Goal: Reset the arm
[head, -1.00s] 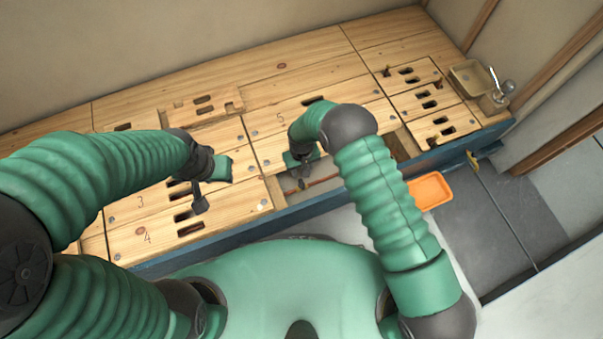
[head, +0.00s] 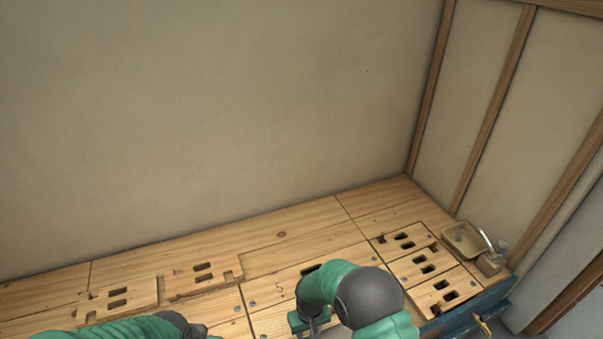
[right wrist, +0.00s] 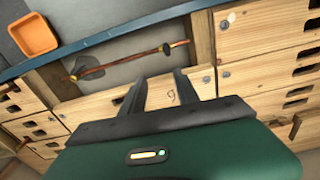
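My right arm (head: 350,292) shows at the bottom middle of the head view, over the wooden bench top (head: 300,222). My right gripper (right wrist: 160,92) shows in the right wrist view with its two dark fingers apart and nothing between them. It is over the planks, close to an opening with a copper pipe (right wrist: 130,61); the fingers do not touch the pipe. My left arm (head: 125,328) shows at the bottom left of the head view. Its gripper fingers are below the frame edge.
A tan basin (head: 464,238) with a small tap stands at the bench's right end. Slotted panels (head: 421,267) lie nearby. A wall (head: 220,120) rises behind the bench. An orange tray (right wrist: 36,36) lies beyond the blue bench edge (right wrist: 120,37).

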